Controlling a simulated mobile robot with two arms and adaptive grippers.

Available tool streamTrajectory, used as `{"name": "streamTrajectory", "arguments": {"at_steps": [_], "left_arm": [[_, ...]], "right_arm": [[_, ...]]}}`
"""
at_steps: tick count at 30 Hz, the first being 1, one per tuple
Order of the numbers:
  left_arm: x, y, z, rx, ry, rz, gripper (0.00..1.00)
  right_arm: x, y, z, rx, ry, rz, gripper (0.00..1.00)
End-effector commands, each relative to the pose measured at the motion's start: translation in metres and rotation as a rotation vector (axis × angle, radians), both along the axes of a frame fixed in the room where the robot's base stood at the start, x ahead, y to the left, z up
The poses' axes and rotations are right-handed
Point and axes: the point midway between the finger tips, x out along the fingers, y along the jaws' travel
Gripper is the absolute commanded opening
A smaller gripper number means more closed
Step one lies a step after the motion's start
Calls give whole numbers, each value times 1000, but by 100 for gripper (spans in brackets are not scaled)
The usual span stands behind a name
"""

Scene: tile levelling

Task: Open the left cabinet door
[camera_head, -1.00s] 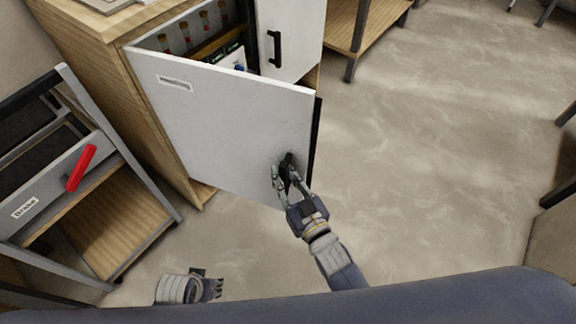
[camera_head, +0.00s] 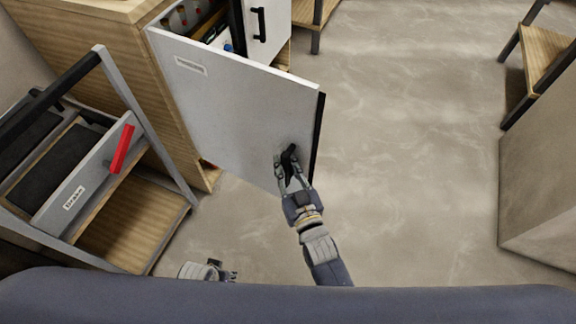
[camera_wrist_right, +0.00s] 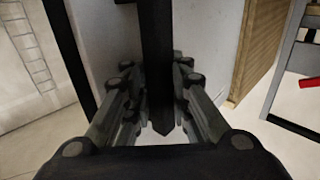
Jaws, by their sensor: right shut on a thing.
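The left cabinet door (camera_head: 235,105) is a white panel with a small label, and it stands swung open from the wooden cabinet (camera_head: 121,70). My right gripper (camera_head: 289,168) is shut on the door's black handle (camera_head: 290,156), near the door's free edge. In the right wrist view the dark handle (camera_wrist_right: 157,70) runs between the two fingers. My left gripper (camera_head: 226,272) is low in the head view, away from the door and partly hidden; its fingers are too small to judge.
The other white cabinet door (camera_head: 268,25) is shut, with a black handle. Several small items show inside the cabinet. A grey-framed drawer unit (camera_head: 85,185) with a red handle (camera_head: 122,149) stands close at left. The floor (camera_head: 400,150) to the right is clear.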

Motion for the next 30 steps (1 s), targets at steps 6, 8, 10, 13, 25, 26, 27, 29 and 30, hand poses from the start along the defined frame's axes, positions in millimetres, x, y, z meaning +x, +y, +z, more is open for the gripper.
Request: {"name": "streamTrajectory", "arguments": {"at_steps": [6, 8, 10, 13, 25, 26, 27, 29, 30], "left_arm": [[0, 0, 0, 0, 0, 0, 40], [0, 0, 0, 0, 0, 0, 40], [1, 0, 0, -1, -1, 0, 40], [1, -1, 0, -1, -1, 0, 40], [1, -3, -1, -5, 3, 0, 40], [1, -3, -1, -5, 2, 0, 40], [1, -3, -1, -4, 2, 0, 40], [1, -3, 0, -4, 2, -1, 40], [1, -2, 0, -3, 2, -1, 40]], "right_arm": [[1, -3, -1, -2, -1, -5, 0], [1, -3, -1, -2, -1, -5, 0], [1, -3, -1, -1, 0, -5, 0], [1, -3, -1, -1, 0, -5, 27], [-1, -1, -1, -1, 1, -2, 37], [-3, -2, -1, -1, 1, -1, 37], [-6, -3, -1, -2, 1, -1, 37], [-12, -6, -1, -3, 1, -1, 37], [-18, -8, -2, -3, 2, -1, 37]]}}
